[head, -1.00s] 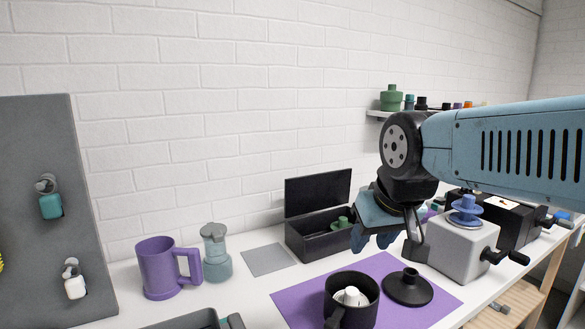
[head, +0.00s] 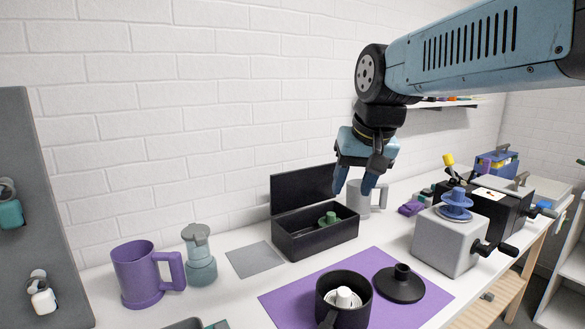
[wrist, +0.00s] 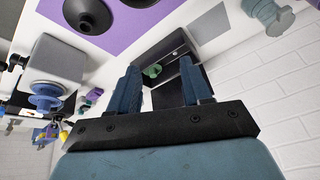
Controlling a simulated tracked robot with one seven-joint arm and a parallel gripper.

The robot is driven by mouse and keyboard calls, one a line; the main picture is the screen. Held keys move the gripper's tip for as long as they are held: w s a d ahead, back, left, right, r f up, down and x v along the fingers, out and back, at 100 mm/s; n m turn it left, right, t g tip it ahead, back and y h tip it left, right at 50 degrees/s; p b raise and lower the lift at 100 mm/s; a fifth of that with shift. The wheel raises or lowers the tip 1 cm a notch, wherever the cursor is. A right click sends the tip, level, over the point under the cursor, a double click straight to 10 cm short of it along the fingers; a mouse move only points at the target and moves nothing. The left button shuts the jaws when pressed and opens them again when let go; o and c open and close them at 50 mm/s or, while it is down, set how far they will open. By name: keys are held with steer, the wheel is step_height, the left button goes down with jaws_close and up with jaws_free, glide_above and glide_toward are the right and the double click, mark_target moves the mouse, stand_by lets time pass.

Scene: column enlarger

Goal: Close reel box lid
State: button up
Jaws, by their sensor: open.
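The black reel box (head: 316,234) stands on the white table near the wall, with a green reel (head: 328,218) inside it. Its lid (head: 302,187) is up, standing upright along the back edge on the wall side. My gripper (head: 355,188) is open and empty, above and to the right of the box, with its fingers pointing down. In the wrist view the open box (wrist: 157,58) shows beyond the fingers of my gripper (wrist: 160,82), with the green reel (wrist: 153,71) in it. The fingers hide part of the box and lid there.
A grey mug (head: 367,198) stands just right of the box. A purple mat (head: 290,305) with a black mug (head: 342,305) and black lid (head: 399,284) lies in front. A purple mug (head: 141,275) and grey-green pot (head: 199,256) stand left. A grey crank box (head: 446,240) stands right.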

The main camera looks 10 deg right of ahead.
steer(key=w+d+r+m+g, duration=0.2)
steer(key=w+r+m, duration=0.35)
steer(key=w, duration=0.75)
step_height(320, 180, up, 3)
steer(key=m+g, duration=0.3)
steer(key=m, duration=0.1)
glide_above(302, 184)
steer(key=s+d, duration=0.1)
steer(key=d, duration=0.1)
steer(key=w+a+f+m+g+h, duration=0.1)
steer(key=w+a+f+m, duration=0.15)
steer(key=w+f, duration=0.5)
steer(key=f, duration=0.7)
steer(key=d+f, duration=0.1)
steer(key=f, duration=0.3)
steer(key=shift+f, duration=0.35)
jaws_close()
